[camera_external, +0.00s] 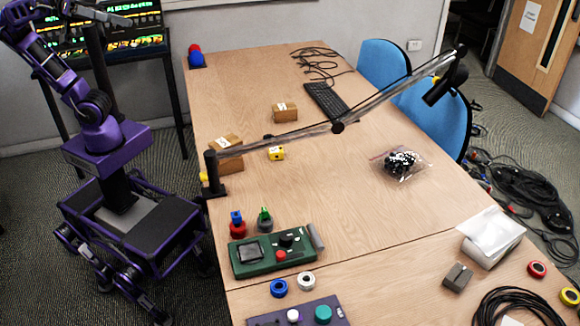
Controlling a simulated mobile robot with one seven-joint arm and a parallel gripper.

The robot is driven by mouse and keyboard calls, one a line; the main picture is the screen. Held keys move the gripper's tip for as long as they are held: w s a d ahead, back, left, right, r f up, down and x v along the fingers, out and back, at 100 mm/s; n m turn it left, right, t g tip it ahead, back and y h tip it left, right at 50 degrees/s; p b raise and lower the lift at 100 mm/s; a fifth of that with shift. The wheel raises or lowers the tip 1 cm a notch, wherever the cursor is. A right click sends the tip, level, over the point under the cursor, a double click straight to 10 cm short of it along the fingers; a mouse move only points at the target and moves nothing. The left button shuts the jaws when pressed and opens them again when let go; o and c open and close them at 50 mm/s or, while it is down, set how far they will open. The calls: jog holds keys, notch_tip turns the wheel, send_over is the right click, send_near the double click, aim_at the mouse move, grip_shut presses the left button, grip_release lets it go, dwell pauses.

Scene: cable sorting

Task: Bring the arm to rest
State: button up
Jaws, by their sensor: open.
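My purple and black arm rises from my base at the left of the external view and folds up and over near the top left corner. My gripper (119,18) is at the end of the arm, high up in front of the dark screens and away from the table. It is small in the picture, open, and I see nothing held in it. The fine shape of its fingers is hard to make out against the screens.
A rack with lit screens (135,45) stands close behind my arm.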

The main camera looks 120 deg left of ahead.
jog(key=s+a+f+m+g, duration=0.1)
jog(key=s+a+f+g, duration=0.2)
jog(key=s+f, duration=0.3)
jog(key=s+a+f+m+g+p, duration=0.1)
jog(key=s+a+f+g, duration=0.3)
jog(key=f, duration=1)
jog(key=s+a+f+m+g+p, duration=0.1)
jog(key=s+a+f+m+g, duration=0.2)
jog(key=s+a+f, duration=0.3)
notch_tip(320, 180, down, 4)
jog(key=shift+s+f+g, duration=0.1)
jog(key=shift+s+g, duration=0.4)
jog(key=shift+s, duration=0.6)
jog(key=shift+a, duration=0.1)
